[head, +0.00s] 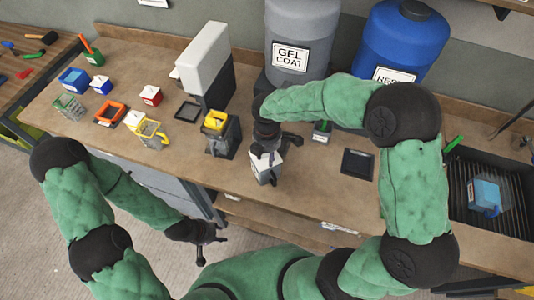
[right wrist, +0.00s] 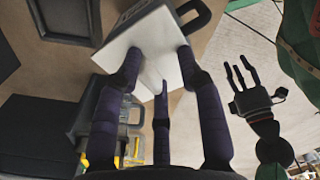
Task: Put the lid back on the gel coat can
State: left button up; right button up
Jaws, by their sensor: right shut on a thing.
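My right gripper (head: 267,152) is shut on the white square lid (right wrist: 150,60) over the middle of the bench. In the right wrist view its three dark fingers close around the lid's middle. The grey can (right wrist: 195,15), with a dark handle and a label, shows just past the lid's edge; it also shows in the head view (head: 268,177) under the gripper. The lid looks on or very close to the can's top; I cannot tell whether it is seated. My left gripper (head: 208,250) is open and empty in front of the bench; it also shows in the right wrist view (right wrist: 238,75).
A grey GEL COAT drum (head: 300,40) and a blue drum (head: 402,40) stand at the back. A dark stand with a yellow cup (head: 215,120) is left of the can. A dark square tray (head: 358,163) lies to its right. Several small coloured containers stand further left.

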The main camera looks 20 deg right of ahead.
jog(key=o, duration=1.6)
jog(key=shift+r+p, duration=2.9)
jog(key=shift+r, duration=0.6)
grip_shut()
jog(key=shift+f+b, duration=1.8)
jog(key=shift+f, duration=0.95)
